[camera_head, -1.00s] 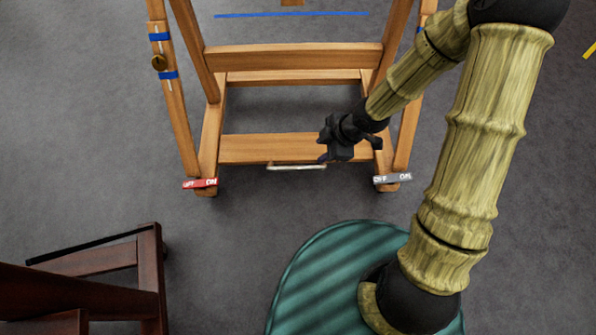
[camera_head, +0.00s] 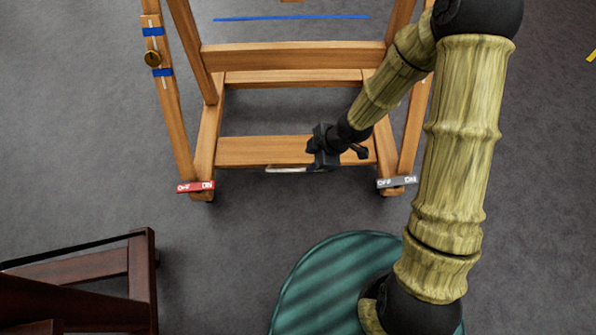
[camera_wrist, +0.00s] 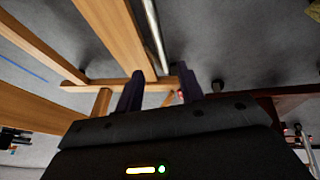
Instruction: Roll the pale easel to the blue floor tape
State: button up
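The pale wooden easel (camera_head: 295,56) stands upright ahead of me, its lower frame toward me. A metal bar handle (camera_head: 285,170) sits on its near bottom rail (camera_head: 255,150). The blue floor tape (camera_head: 290,18) is a line on the floor beyond the easel. My gripper (camera_head: 318,165) is at the handle's right end. In the wrist view my gripper (camera_wrist: 160,92) has its two dark fingers apart, and the handle (camera_wrist: 155,35) extends ahead, roughly in line with the gap. I cannot tell whether they touch.
A red OFF/ON pedal (camera_head: 195,187) is at the easel's left foot, a grey one (camera_head: 397,183) at the right. A dark wooden piece of furniture (camera_head: 142,285) stands at lower left. Yellow tape (camera_head: 591,56) shows at the right edge. Floor around the easel looks clear.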

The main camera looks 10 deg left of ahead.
aim_at(296, 170)
jog(key=b+x, duration=0.6)
jog(key=x, duration=0.4)
grip_shut()
